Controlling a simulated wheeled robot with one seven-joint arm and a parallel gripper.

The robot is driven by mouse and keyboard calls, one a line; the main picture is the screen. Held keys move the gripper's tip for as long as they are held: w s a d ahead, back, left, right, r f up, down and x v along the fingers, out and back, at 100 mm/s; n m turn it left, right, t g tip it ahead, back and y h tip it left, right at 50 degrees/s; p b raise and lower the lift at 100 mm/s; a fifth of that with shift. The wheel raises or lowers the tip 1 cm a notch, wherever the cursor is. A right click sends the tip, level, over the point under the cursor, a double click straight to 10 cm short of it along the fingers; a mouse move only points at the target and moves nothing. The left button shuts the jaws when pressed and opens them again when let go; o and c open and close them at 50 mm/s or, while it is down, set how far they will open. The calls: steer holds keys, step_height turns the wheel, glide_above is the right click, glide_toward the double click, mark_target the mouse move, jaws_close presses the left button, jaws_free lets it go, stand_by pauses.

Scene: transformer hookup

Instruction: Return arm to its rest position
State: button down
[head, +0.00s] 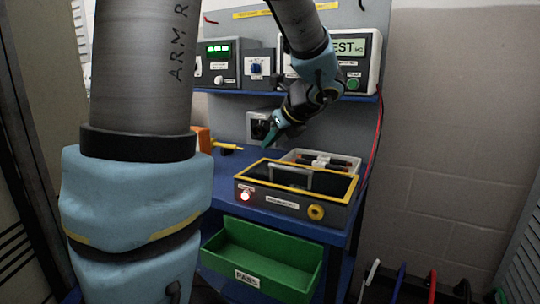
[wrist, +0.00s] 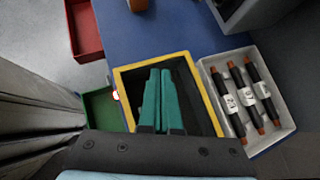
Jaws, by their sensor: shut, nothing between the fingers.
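My gripper (head: 281,138) hangs from my arm above the blue bench in the head view, with teal fingers pointing down and left. In the wrist view its fingers (wrist: 164,98) are together and empty, over a dark box with a yellow rim (wrist: 123,87). The head view shows this box (head: 280,202) on the bench, with a grey handle, a lit red lamp and a yellow knob. The gripper appears above the box, apart from it. My large arm link covers the left of the head view.
A white tray (wrist: 286,108) beside the box holds three black rods with brown ends. A green PASS bin (head: 262,258) sits at the bench's front. A red bin (wrist: 86,32) is farther off. A meter (head: 219,62) and a TEST unit (head: 356,58) stand on the shelf behind.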

steer(key=s+a+f+n, duration=0.1)
steer(key=s+a+f+n+g, duration=0.1)
steer(key=n, duration=0.1)
steer(key=s+a+n+g+p, duration=0.1)
steer(key=n, duration=0.1)
steer(key=shift+s+a+f, duration=0.25)
steer(key=shift+f, duration=0.15)
steer(key=s+a+f+n+g+h+p, duration=0.2)
steer(key=s+n, duration=0.3)
steer(key=n, duration=0.6)
steer(key=s+a+f+n+g+h+p, duration=0.2)
steer(key=s+n, duration=0.4)
steer(key=n, duration=0.5)
steer(key=shift+f+h, duration=0.7)
steer(key=shift+f, duration=0.25)
